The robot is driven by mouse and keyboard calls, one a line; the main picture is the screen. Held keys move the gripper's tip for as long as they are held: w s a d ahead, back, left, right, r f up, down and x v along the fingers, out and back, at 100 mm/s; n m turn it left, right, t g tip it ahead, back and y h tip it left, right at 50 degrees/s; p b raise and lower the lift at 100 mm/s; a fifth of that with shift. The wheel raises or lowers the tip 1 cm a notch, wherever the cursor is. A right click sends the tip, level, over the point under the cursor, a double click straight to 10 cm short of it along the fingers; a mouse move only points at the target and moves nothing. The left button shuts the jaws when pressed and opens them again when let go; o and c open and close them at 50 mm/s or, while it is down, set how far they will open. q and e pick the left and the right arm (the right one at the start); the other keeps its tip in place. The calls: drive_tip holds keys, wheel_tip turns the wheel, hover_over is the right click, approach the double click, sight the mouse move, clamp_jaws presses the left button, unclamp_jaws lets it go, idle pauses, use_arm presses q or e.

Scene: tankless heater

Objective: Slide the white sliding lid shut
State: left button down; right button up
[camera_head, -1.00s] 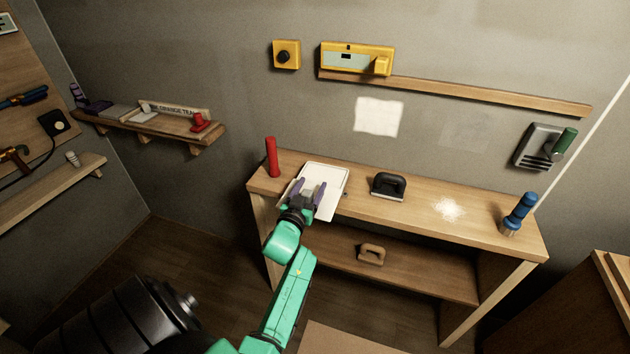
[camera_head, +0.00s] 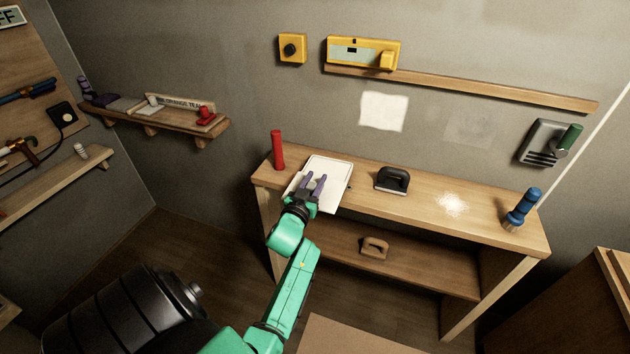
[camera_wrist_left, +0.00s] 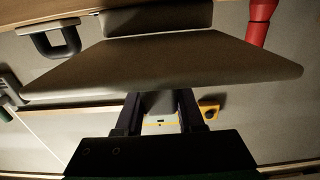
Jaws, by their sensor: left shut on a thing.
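The white sliding lid (camera_head: 334,172) shows as a flat pale panel at the left end of the wooden bench, in the head view. In the left wrist view it is a broad greyish panel (camera_wrist_left: 165,65) just beyond the fingers. My left gripper (camera_head: 315,182) reaches over it from the front. Its two purple fingers, also in the left wrist view (camera_wrist_left: 158,103), are shut on a small pale part between them, which seems to be the lid's grip. The fingers and wrist hide part of the lid. My right gripper is out of view.
A red cylinder (camera_head: 277,150) stands just left of the lid. A black handled block (camera_head: 392,180) stands to its right, and a blue-handled tool (camera_head: 522,208) stands at the bench's right end. The bench top (camera_head: 425,198) between these is mostly free.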

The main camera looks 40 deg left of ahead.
use_arm(q)
drive_tip(key=shift+f, duration=0.35)
idle(0.5)
drive_tip(key=shift+w+b, duration=0.35)
drive_tip(key=b+x, duration=0.7)
drive_tip(key=x, duration=0.4)
drive_tip(key=shift+w+a, duration=0.1)
drive_tip(key=shift+r, duration=0.35)
